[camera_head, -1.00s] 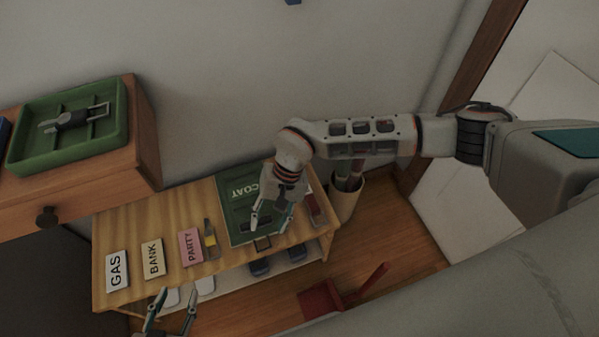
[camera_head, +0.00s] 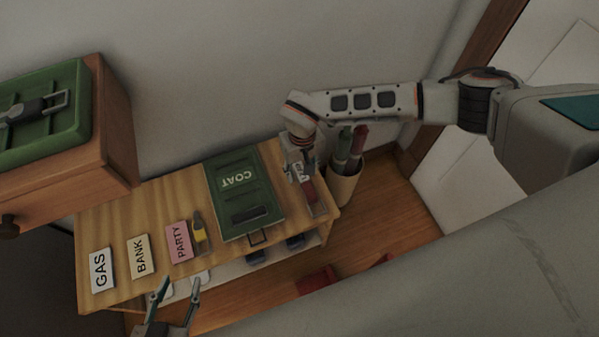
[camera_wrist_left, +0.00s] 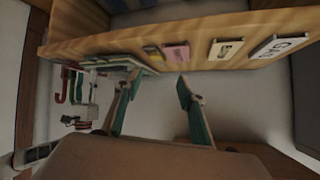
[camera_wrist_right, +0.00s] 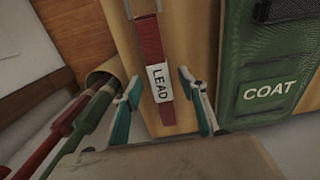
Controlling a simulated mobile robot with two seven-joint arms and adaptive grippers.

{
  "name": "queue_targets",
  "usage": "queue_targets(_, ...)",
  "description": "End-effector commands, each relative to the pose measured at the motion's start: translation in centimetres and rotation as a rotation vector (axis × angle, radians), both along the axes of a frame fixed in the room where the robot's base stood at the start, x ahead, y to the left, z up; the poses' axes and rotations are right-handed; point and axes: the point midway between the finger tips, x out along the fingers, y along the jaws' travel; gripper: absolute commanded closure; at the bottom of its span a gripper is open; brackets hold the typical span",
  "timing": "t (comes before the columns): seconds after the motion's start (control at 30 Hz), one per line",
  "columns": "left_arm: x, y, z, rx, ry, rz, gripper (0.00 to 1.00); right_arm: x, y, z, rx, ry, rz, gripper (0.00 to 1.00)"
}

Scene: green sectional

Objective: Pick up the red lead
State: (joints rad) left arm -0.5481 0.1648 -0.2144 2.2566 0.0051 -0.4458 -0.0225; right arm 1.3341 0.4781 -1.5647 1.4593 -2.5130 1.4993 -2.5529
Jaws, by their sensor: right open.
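The red lead (camera_wrist_right: 149,42) is a flat red strap with a white LEAD label (camera_wrist_right: 160,84). It lies at the right end of the wooden shelf top (camera_head: 140,213), beside the green COAT item; it also shows in the head view (camera_head: 309,190). My right gripper (camera_wrist_right: 160,79) is open, its fingers apart on either side of the label in the right wrist view; I cannot tell whether they touch it. In the head view my right gripper (camera_head: 300,179) partly covers the lead. My left gripper (camera_head: 178,287) is open and empty in front of the shelf.
The green COAT item (camera_head: 237,181) lies next to the lead. GAS (camera_head: 101,270), BANK (camera_head: 140,256) and PARTY (camera_head: 179,241) cards lie further left. A bin with umbrellas (camera_head: 344,185) stands right of the shelf. A wooden cabinet with a green tray (camera_head: 45,125) is at the upper left.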

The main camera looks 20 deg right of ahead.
Motion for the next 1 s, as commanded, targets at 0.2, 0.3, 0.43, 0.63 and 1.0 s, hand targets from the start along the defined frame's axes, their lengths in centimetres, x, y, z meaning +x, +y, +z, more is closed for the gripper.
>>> queue_targets(0.2, 0.3, -0.2, 0.4, -0.006, -0.01, -0.004, 0.6, 0.0, -0.1, -1.5, 0.0, 0.0, -0.002, 0.58)
queue_targets(0.3, 0.4, -0.2, 0.7, -0.007, -0.014, -0.004, 0.6, 0.1, -0.1, -1.3, 0.0, -0.002, -0.002, 0.58)
queue_targets(0.43, 0.4, -0.2, 0.6, -0.006, -0.013, -0.004, 0.6, 0.1, -0.1, -1.3, 0.0, -0.001, -0.002, 0.87)
queue_targets(0.63, 0.2, -0.2, 0.3, -0.005, -0.007, -0.005, 0.6, 0.0, -0.1, -1.4, -0.001, 0.0, -0.002, 0.92)
queue_targets(1.0, 0.4, -0.2, 1.0, -0.002, -0.017, -0.005, 0.6, 0.3, -0.1, 1.0, -0.001, -0.009, 0.0, 0.92)
